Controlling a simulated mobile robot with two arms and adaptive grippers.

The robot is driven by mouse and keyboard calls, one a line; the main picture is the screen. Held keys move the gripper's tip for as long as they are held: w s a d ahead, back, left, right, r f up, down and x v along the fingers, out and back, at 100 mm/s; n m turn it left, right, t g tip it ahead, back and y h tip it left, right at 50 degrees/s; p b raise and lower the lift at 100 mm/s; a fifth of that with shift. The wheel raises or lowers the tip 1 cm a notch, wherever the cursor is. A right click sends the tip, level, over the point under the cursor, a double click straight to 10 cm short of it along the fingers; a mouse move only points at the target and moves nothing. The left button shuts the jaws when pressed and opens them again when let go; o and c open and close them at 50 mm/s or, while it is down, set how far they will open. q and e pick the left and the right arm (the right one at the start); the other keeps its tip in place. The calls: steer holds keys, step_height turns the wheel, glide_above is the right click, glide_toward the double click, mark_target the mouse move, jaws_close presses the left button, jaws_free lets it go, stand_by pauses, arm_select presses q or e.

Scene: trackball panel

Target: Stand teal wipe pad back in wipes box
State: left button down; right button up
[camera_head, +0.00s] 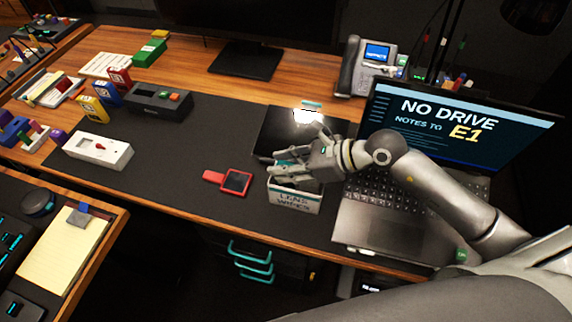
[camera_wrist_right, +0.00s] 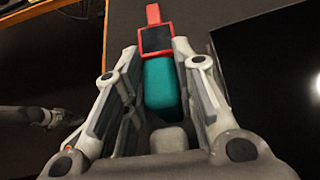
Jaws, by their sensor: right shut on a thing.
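The white wipes box (camera_head: 294,202), lettered "LENS WIPES", stands on the dark desk mat near its front right. My right gripper (camera_head: 288,176) is over the top of the box in the head view, covering much of its opening. In the right wrist view my right gripper (camera_wrist_right: 160,100) is shut on the teal wipe pad (camera_wrist_right: 160,88), which sits between the two fingers. I cannot tell how far the pad is inside the box. My left gripper is not in the head view.
A red tool with a dark square face (camera_head: 235,182) lies left of the box. An open laptop (camera_head: 385,222) is close on the right. A black panel (camera_head: 277,133) lies behind. The mat's front left is clear beyond the white device (camera_head: 98,151).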

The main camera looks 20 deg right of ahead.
steer(key=shift+f, duration=0.15)
steer(key=shift+f, duration=0.1)
steer(key=shift+f, duration=0.15)
steer(key=o, duration=0.5)
steer(key=shift+c, duration=0.2)
steer(key=shift+r, duration=0.4)
steer(key=b+v, duration=0.1)
steer(key=v, duration=1)
steer(key=shift+s+d, duration=0.25)
steer(key=shift+d, duration=0.15)
